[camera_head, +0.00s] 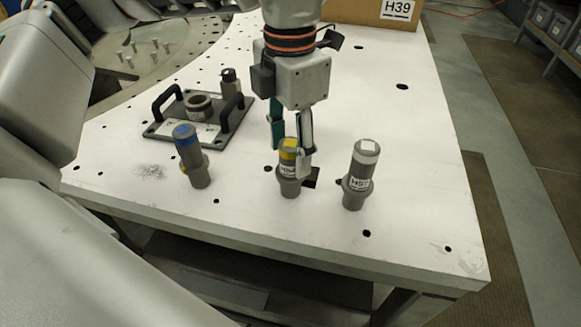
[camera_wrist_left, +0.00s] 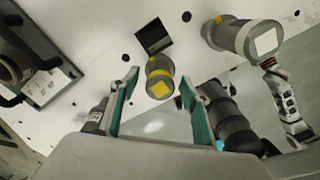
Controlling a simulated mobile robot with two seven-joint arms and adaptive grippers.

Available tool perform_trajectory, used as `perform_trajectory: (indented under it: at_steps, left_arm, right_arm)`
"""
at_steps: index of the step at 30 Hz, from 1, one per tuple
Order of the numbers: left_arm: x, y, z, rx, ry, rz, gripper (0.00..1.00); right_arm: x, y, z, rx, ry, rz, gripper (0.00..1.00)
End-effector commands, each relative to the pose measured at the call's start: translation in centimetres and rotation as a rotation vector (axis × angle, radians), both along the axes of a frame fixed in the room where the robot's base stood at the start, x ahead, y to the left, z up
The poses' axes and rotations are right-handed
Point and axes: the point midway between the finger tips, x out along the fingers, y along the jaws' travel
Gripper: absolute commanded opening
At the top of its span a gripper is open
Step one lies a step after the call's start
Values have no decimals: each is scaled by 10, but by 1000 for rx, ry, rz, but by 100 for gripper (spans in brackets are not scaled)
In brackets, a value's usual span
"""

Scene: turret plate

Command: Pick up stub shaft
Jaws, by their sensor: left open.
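A grey stub shaft with a yellow band and a yellow square on top (camera_head: 289,172) stands upright on the white table; its label is partly hidden. It also shows in the left wrist view (camera_wrist_left: 158,82), between the fingers. My left gripper (camera_head: 288,154) points down over it, open, with teal-padded fingers to either side of its upper end. I cannot tell whether they touch it. A blue-banded stub shaft (camera_head: 191,158) stands to the left. A white-topped stub shaft labelled H97 (camera_head: 359,178) stands to the right.
A dark plate with two black handles and a central ring (camera_head: 200,132) lies at the left. A small dark-topped fitting (camera_head: 230,82) is beside it. A box marked H39 (camera_head: 365,12) is at the back. The table's right side is mostly clear, with small holes.

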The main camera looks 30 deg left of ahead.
Motion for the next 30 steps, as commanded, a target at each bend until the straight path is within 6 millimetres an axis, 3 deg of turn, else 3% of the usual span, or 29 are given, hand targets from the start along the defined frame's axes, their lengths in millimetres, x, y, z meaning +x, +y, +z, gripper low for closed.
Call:
perform_trajectory:
  at_steps: [10, 15, 30]
  left_arm:
    - [0, 0, -8, -1, 0, -1, 44]
    - [0, 0, -8, -1, 0, -1, 0]
    - [1, -1, 3, -2, -5, 0, 0]
  right_arm:
    - [2, 0, 1, 1, -3, 0, 40]
    - [2, 0, 1, 1, -4, 0, 40]
    - [3, 0, 3, 2, -7, 0, 40]
